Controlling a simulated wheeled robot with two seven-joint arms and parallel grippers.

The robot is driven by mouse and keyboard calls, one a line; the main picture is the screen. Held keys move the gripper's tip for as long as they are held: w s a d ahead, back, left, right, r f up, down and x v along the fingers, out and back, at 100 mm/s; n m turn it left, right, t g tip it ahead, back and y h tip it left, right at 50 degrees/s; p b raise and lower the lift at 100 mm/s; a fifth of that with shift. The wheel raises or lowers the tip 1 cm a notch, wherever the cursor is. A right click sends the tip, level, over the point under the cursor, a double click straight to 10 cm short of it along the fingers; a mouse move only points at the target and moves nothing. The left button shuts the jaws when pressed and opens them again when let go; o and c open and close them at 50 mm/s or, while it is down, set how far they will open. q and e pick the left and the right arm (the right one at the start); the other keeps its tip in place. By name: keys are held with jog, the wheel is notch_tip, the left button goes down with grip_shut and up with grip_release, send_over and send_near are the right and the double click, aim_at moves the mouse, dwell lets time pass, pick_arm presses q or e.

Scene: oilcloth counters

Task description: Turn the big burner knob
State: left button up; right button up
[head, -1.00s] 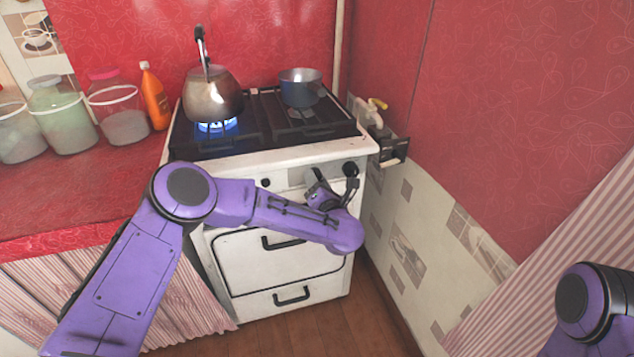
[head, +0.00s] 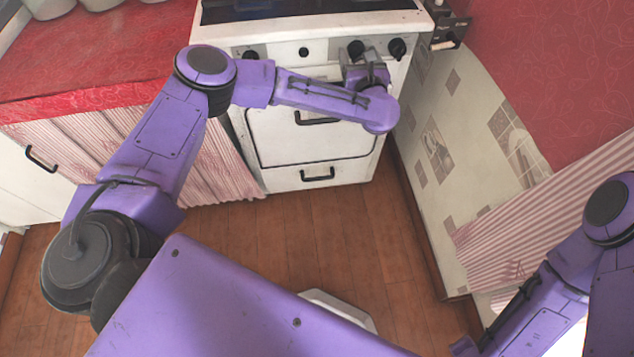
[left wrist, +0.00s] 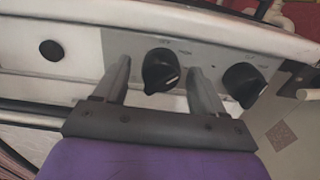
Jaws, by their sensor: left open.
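The stove's front panel (head: 325,50) carries black knobs. One round black knob (left wrist: 160,70) shows between the two fingers of my left gripper (left wrist: 161,80) in the left wrist view. The fingers stand apart on either side of it, with gaps; I cannot see them touch it. In the head view this knob (head: 356,48) shows just above my left gripper (head: 364,70). A second black knob (left wrist: 243,84) lies right of the right finger; it is also at the panel's right end (head: 397,48) in the head view. No label tells me which is the big burner knob.
A small black button (left wrist: 51,50) is on the panel at left. The oven door (head: 310,140) with its dark handle is under my left forearm. The tiled wall (head: 440,150) stands close on the right. Wooden floor (head: 300,240) is open in front.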

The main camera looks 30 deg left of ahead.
pick_arm(q)
jog(key=v, duration=1.1)
jog(key=s+d+f+m+h+p, duration=0.2)
jog(key=s+f+m+h, duration=0.55)
jog(key=f+m, duration=0.65)
jog(key=s+a+f+m+g+p, duration=0.1)
jog(key=s+a+f+m+g, duration=0.1)
jog(key=s+m, duration=0.4)
jog(key=s+a+f+m+g+h+p, duration=0.1)
jog(key=s+a+f+m+g, duration=0.2)
jog(key=s+f+m, duration=0.2)
jog(key=shift+s+a+m, duration=0.25)
jog(key=shift+s+m, duration=0.3)
jog(key=shift+m, duration=0.65)
jog(key=shift+h, duration=0.25)
jog(key=shift+c, duration=0.3)
